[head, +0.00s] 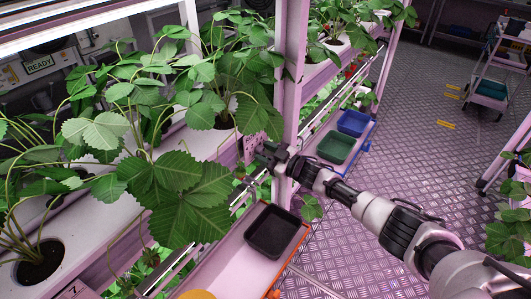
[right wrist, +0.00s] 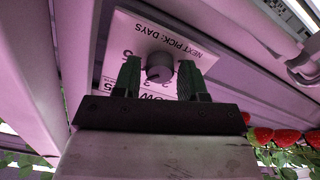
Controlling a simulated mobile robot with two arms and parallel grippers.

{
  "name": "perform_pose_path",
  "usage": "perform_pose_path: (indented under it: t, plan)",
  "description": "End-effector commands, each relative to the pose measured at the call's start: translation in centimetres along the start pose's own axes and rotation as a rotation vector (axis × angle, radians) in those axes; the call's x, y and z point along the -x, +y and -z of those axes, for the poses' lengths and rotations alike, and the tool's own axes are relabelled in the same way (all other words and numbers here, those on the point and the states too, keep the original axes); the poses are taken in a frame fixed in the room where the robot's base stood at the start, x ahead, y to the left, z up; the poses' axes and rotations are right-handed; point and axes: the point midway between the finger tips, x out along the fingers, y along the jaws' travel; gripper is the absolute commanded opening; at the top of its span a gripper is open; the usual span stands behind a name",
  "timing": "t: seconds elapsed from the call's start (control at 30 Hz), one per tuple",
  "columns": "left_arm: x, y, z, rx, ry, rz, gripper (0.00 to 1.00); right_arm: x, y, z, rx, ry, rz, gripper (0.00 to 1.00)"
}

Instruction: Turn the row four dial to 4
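The dial (right wrist: 160,67) is a round grey knob on a white card marked "NEXT PICK: DAYS" (right wrist: 180,42), which appears upside down in the right wrist view. Part of the word "ROW" shows on the card, but its row number is hidden. My right gripper (right wrist: 160,78) is open, with one dark green finger on each side of the knob and small gaps between. I cannot tell which number the knob points to. In the head view my right gripper (head: 262,156) reaches the rack beside a pink post; the knob is hidden there. My left gripper is not in view.
Leafy strawberry plants (head: 180,180) crowd the rack on the left. A black tray (head: 273,231), a green tray (head: 335,147) and a blue tray (head: 353,123) sit on the low ledge. Red berries (right wrist: 287,138) hang right of the gripper. The metal floor (head: 420,150) is open.

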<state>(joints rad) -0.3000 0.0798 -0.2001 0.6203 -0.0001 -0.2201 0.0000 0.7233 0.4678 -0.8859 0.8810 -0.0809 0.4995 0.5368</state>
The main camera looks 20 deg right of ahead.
Motion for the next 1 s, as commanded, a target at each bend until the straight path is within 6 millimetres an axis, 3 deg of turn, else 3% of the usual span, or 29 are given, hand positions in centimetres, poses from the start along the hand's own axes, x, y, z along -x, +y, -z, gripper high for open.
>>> perform_pose_path:
  t: [0.1,0.47,0.8,1.0]
  plan:
    - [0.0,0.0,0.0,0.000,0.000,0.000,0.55,0.0,0.0,0.0,0.001,0.000,0.000,0.55]
    - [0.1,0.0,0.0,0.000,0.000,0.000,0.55,0.9,0.0,0.0,0.000,0.000,0.000,0.55]
    - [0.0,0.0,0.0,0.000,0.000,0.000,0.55,7.4,0.0,-0.2,0.001,-0.002,0.001,0.55]
    - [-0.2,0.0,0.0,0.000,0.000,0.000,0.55,10.1,0.0,-0.1,0.001,-0.001,0.001,0.55]
